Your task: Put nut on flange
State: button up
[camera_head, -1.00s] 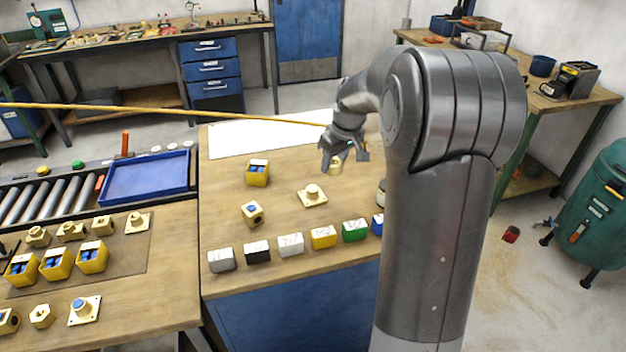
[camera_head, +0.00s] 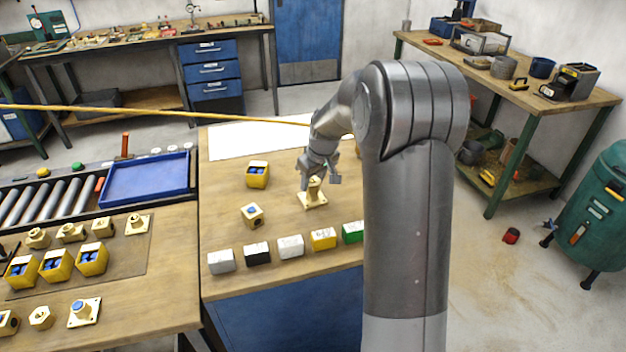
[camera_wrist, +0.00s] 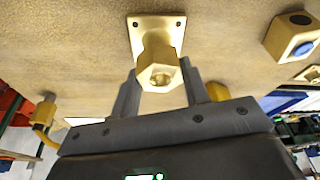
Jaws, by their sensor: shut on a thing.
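The brass flange (camera_head: 312,201) is a square plate with a raised round boss, lying on the wooden bench. In the wrist view its plate (camera_wrist: 136,27) shows at top centre, with screw holes in the corners. My gripper (camera_head: 320,180) is directly over the flange. In the wrist view my gripper (camera_wrist: 160,84) is shut on a hexagonal brass nut (camera_wrist: 158,76), one finger on each side. The nut overlaps the boss in that view and hides most of it. I cannot tell whether the nut touches the flange or sits around the boss.
A brass hex part with a blue centre (camera_head: 252,215) and a yellow box (camera_head: 257,174) stand left of the flange. A row of coloured blocks (camera_head: 290,246) lines the bench's front. A white sheet (camera_head: 250,140) lies behind. Bare wood surrounds the flange.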

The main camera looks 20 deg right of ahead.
jog(key=shift+f, duration=0.1)
jog(key=o, duration=1.2)
jog(key=shift+o, duration=0.2)
jog(key=v, duration=1.2)
jog(key=s+a+r+m+t+h, duration=0.1)
jog(key=s+a+r, duration=0.25)
jog(key=s, duration=0.45)
jog(key=s+a+r+m, duration=0.1)
jog(key=s+a+r, duration=0.1)
jog(key=s+r, duration=0.35)
jog(key=s+a+f+m, duration=0.1)
jog(key=s+f, duration=0.1)
jog(key=s, duration=0.7)
jog(key=s+f+m+t, duration=0.1)
jog(key=s+f, duration=0.1)
jog(key=s, duration=0.8)
jog(key=shift+a+f+t, duration=0.2)
jog(key=shift+a+t, duration=0.1)
jog(key=shift+a, duration=0.1)
